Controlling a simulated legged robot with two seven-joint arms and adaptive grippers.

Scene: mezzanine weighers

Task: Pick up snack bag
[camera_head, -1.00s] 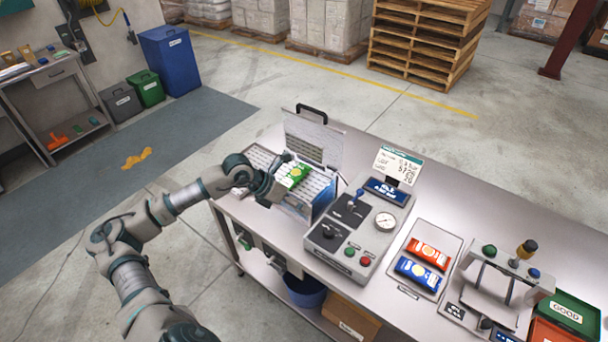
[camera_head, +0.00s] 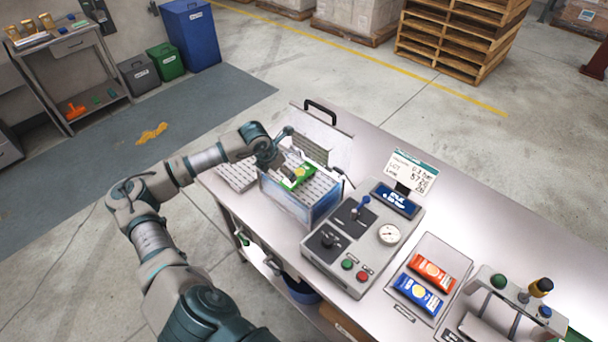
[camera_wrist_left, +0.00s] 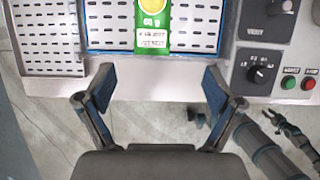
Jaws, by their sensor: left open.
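A green snack bag (camera_head: 297,178) with a yellow round mark lies on the perforated floor of an open-lidded box (camera_head: 285,203) on the bench. In the left wrist view the green bag (camera_wrist_left: 152,22) is at the top centre, beyond the fingertips. My left gripper (camera_head: 279,152) is over the box, just behind and left of the bag in the head view. In the wrist view it (camera_wrist_left: 158,78) is open, with nothing between its fingers.
A control unit (camera_head: 345,262) with knobs and a gauge stands right of the box. Beyond it a tray (camera_head: 437,244) holds an orange bag (camera_head: 432,272) and a blue bag (camera_head: 417,293). The box's raised lid (camera_head: 322,133) stands behind the gripper. A perforated plate (camera_head: 237,175) lies at left.

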